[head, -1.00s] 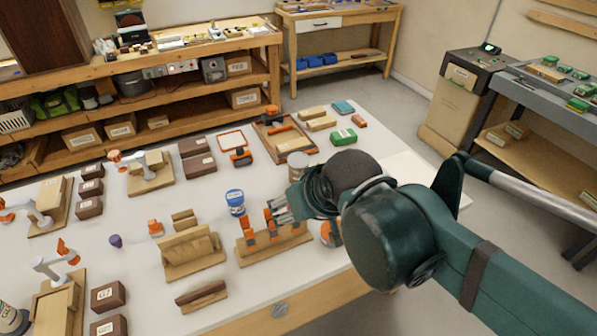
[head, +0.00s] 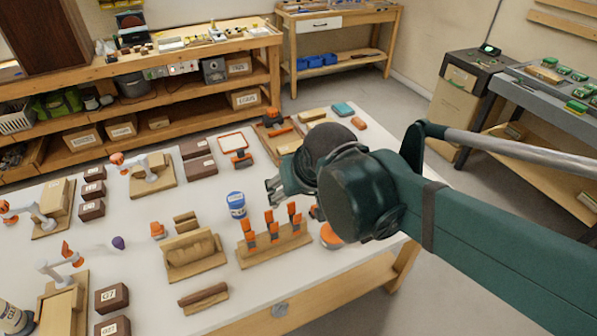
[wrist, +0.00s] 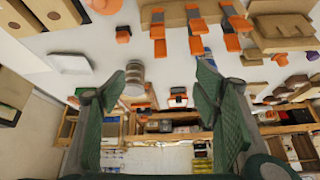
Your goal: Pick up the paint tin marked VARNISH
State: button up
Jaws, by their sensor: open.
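A tin with a blue lid and blue-and-white label (head: 236,204) stands upright on the white bench, left of my gripper in the head view; I cannot read its label. My gripper (head: 273,190) is open, with nothing held, to the right of this tin. In the wrist view both fingers of my gripper (wrist: 160,82) are spread apart. A grey tin (wrist: 135,78) shows between them, closer to the left finger; its marking is unreadable. In the head view my arm hides that grey tin. I cannot tell which tin says VARNISH.
A wooden rack with orange-handled tools (head: 274,245) stands in front of my gripper. A slotted wooden block (head: 193,253) is left of it. An orange round item (head: 331,236) lies near the bench edge. Brown boxes (head: 197,157) are farther back.

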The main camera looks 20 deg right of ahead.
jog(key=shift+w+d+f+m+g+h+p, duration=0.5)
jog(key=shift+w+d+f+m+p, duration=0.95)
jog(key=shift+w, duration=1.9)
jog(key=shift+w+d+f+m+g+h+p, duration=0.5)
jog(key=shift+w+d+f+m+p, duration=0.9)
jog(key=shift+w, duration=1.95)
jog(key=shift+w+d+f+m+g+h+p, duration=0.3)
jog(key=shift+w+d+f+m+g+p, duration=0.55)
jog(key=shift+w+d+f, duration=1.75)
jog(key=shift+w+a+r, duration=0.6)
jog(key=shift+w+a, duration=0.2)
jog(key=shift+a, duration=0.15)
jog(key=shift+x, duration=1.2)
jog(key=shift+f+b, duration=0.1)
jog(key=shift+b, duration=0.2)
jog(key=shift+w+b+x, duration=0.1)
jog(key=shift+b+x, duration=0.3)
jog(key=shift+x, duration=0.85)
jog(key=shift+w+b+x, duration=0.15)
jog(key=shift+b+x, duration=0.2)
jog(key=shift+x, duration=0.9)
jog(key=shift+d, duration=0.15)
jog(key=shift+c, duration=0.2)
